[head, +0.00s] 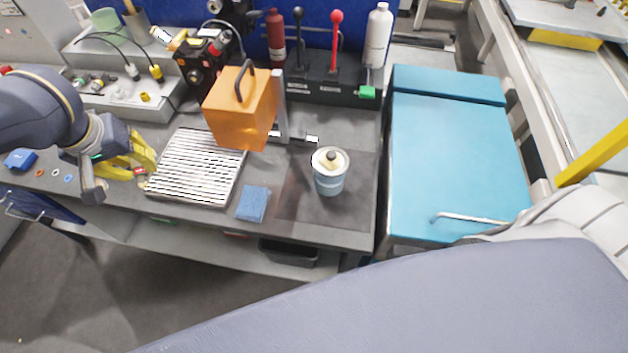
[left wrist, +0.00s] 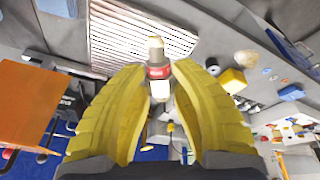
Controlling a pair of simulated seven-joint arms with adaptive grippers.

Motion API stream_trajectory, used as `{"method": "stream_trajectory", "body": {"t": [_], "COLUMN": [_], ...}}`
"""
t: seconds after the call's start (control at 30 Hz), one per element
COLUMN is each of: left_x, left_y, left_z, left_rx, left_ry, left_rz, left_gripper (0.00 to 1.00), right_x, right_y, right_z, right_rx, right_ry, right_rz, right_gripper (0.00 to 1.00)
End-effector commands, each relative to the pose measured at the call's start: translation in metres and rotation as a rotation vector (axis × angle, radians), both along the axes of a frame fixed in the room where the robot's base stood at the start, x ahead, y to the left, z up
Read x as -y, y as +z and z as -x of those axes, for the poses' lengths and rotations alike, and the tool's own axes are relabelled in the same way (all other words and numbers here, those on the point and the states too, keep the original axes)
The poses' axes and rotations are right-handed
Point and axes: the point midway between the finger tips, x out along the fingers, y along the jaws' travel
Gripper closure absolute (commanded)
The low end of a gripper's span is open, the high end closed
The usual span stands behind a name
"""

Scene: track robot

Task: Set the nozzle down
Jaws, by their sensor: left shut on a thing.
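My left gripper (head: 142,167) has yellow fingers and is at the left end of the slatted metal tray (head: 172,198), low over the bench. In the left wrist view its fingertips (left wrist: 157,82) are closed on the nozzle (left wrist: 157,54), a small grey and white piece with a red band. The slatted tray (left wrist: 110,40) lies behind the nozzle there. I cannot tell whether the nozzle touches anything below it. In the head view the fingers mostly hide the nozzle. My right gripper is not in view.
An orange box with a handle (head: 238,112) stands behind the tray. A blue cloth (head: 252,204) and a round can (head: 329,182) are to the right. Small fittings and a blue block (head: 20,159) lie to the left. A blue-topped cabinet (head: 455,150) stands right of the bench.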

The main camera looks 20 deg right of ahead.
Motion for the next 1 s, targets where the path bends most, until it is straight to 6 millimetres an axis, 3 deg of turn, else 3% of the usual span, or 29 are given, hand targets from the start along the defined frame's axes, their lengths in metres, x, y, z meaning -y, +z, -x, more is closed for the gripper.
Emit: {"method": "stream_trajectory", "body": {"t": [0.17, 0.47, 0.77, 1.0], "left_x": [-0.019, 0.017, 0.066, 0.134], "left_y": [0.004, 0.010, 0.019, 0.032], "left_z": [0.000, 0.001, 0.007, 0.026], "left_rx": [0.002, -0.023, -0.057, -0.102], "left_ry": [0.029, -0.108, -0.309, -0.598], "left_rz": [0.001, -0.020, -0.055, -0.110], "left_gripper": [1.00, 1.00, 1.00, 1.00], "right_x": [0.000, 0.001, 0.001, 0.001], "right_y": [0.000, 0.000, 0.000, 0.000], "right_z": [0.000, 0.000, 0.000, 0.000], "right_rx": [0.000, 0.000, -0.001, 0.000], "right_ry": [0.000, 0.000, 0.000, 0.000], "right_rz": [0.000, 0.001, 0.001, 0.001], "right_gripper": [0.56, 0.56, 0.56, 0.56]}}
